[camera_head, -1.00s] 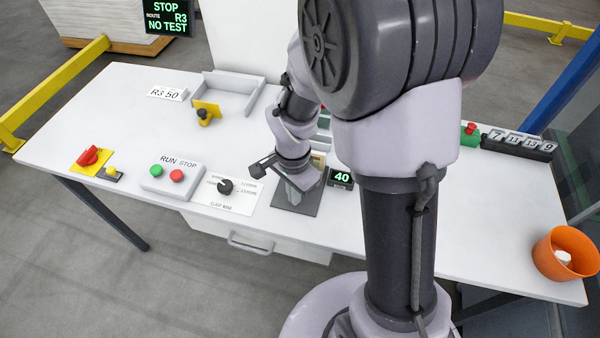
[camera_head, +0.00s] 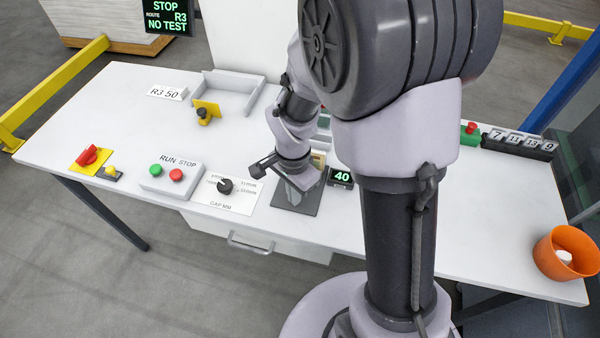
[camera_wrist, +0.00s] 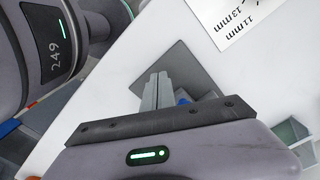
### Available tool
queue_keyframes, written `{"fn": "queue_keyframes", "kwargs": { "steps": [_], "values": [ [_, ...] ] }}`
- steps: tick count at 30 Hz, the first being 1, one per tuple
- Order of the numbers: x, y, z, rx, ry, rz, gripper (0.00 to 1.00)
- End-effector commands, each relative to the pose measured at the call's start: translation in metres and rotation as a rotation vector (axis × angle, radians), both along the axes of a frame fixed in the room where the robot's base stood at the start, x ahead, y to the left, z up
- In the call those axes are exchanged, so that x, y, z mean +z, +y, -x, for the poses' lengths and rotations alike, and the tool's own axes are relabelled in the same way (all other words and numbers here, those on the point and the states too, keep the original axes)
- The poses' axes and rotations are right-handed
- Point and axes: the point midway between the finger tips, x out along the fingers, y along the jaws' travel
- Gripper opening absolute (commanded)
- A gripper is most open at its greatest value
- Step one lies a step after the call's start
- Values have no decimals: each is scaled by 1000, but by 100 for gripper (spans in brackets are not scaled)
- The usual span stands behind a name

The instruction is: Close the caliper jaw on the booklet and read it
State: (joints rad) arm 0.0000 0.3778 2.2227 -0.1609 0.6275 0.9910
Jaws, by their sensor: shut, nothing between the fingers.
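The caliper station's dark base plate (camera_head: 312,203) lies at the front of the white table, with a display reading 40 (camera_head: 341,177) just to its right. My gripper (camera_head: 291,196) points down over this plate. In the wrist view its two grey fingers (camera_wrist: 158,92) are shut together with nothing between them. A small blue part (camera_wrist: 184,100) shows just beside the fingers, and the dark plate (camera_wrist: 185,65) lies under them. The caliper jaw and the booklet are mostly hidden by my wrist; I cannot tell the jaw's position. A tan edge (camera_head: 319,160) shows behind my wrist.
A gap dial panel (camera_head: 240,203) and a RUN/STOP box (camera_head: 168,179) stand left of the plate. A red switch (camera_head: 88,155) is farther left. A grey tray (camera_head: 232,79) is behind, a number counter (camera_head: 518,144) and orange bin (camera_head: 549,262) right.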

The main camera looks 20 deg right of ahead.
Motion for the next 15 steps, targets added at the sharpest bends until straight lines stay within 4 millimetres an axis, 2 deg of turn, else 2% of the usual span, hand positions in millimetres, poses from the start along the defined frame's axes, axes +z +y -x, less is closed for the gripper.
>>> {"fn": "queue_keyframes", "kwargs": {
  "steps": [15],
  "values": [
    [-12, 0, 0, 0, 0, 0, 0]
  ]
}}
